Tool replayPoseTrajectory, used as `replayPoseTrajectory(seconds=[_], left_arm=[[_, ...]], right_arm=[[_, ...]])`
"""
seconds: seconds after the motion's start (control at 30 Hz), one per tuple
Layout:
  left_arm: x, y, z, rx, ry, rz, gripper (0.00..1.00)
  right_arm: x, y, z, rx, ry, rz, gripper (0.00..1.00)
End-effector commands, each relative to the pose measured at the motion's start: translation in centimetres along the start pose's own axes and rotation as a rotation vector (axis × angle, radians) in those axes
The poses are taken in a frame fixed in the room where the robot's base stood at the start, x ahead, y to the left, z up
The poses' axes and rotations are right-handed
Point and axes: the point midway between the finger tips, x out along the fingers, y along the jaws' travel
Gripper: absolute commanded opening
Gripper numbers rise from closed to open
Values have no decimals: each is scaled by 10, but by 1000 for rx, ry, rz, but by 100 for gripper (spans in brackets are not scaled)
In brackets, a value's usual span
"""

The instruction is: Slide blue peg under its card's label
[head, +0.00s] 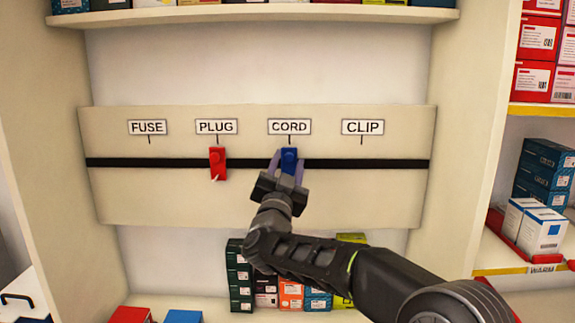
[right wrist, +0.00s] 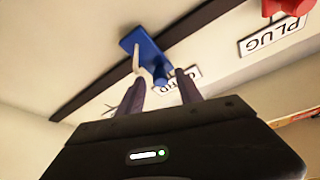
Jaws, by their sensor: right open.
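The blue peg (head: 289,160) sits on the black rail (head: 380,163) under the CORD label (head: 289,127), close to the label's tick mark. The red peg (head: 217,162) sits on the same rail under the PLUG label (head: 216,127). My right gripper (head: 288,172) is open at the blue peg, with one finger on each side of it in the head view. In the right wrist view the blue peg (right wrist: 142,45) lies just beyond the open fingertips (right wrist: 160,80); contact cannot be told. My left gripper is not in view.
The FUSE label (head: 147,128) is at the left of the board and the CLIP label (head: 362,127) at the right. The rail is bare under both. Several boxes (head: 240,275) stand on the shelf below, partly behind my right arm. A side shelf holds more boxes (head: 540,230).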

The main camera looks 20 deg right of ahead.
Motion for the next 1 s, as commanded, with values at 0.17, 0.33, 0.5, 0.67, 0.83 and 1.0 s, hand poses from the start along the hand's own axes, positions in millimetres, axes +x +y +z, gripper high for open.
replayPoseTrajectory(seconds=[0.17, 0.33, 0.5, 0.67, 0.83, 1.0], left_arm=[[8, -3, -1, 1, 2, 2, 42], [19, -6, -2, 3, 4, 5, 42], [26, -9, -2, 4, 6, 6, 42], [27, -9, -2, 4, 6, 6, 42], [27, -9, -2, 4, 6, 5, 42], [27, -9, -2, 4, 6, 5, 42]], right_arm=[[-17, 0, 2, 1, -1, -3, 42], [-46, 0, 3, 2, -1, -2, 42], [-70, 0, 2, 1, -1, -3, 42], [-77, 0, 1, 0, 0, -1, 42], [-77, 0, 0, 0, 0, 0, 42], [-77, 0, 0, 0, 0, -1, 42]])
